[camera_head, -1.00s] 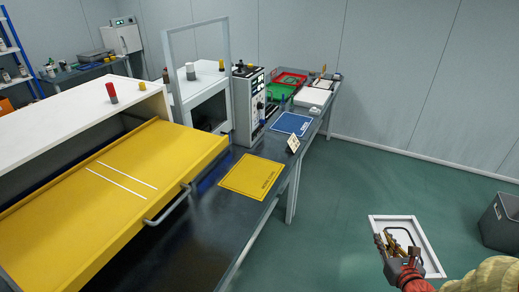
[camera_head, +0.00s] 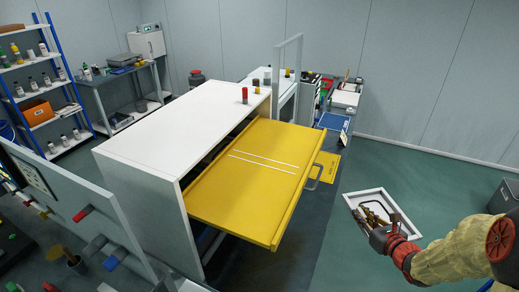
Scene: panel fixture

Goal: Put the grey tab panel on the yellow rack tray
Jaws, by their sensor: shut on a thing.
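The yellow rack tray (camera_head: 262,196) is pulled out from a white cabinet in the middle of the view. Its top is empty apart from two thin white lines, and a grey handle (camera_head: 314,178) is on its front edge. My gripper (camera_head: 374,218) is at the right, shut on the tab panel (camera_head: 402,213), a rectangular panel with a pale border. The panel is held in the air over the floor, to the right of the tray and apart from it. The gripper covers part of the panel, so the exact grip point is hard to see.
The white cabinet (camera_head: 180,130) has a red-topped item (camera_head: 245,95) on its top. A thin upright frame (camera_head: 276,75) stands behind the tray. A yellow mat (camera_head: 326,166) lies beyond the handle. A grey panel stand (camera_head: 85,205) is at left. Green floor is open at right.

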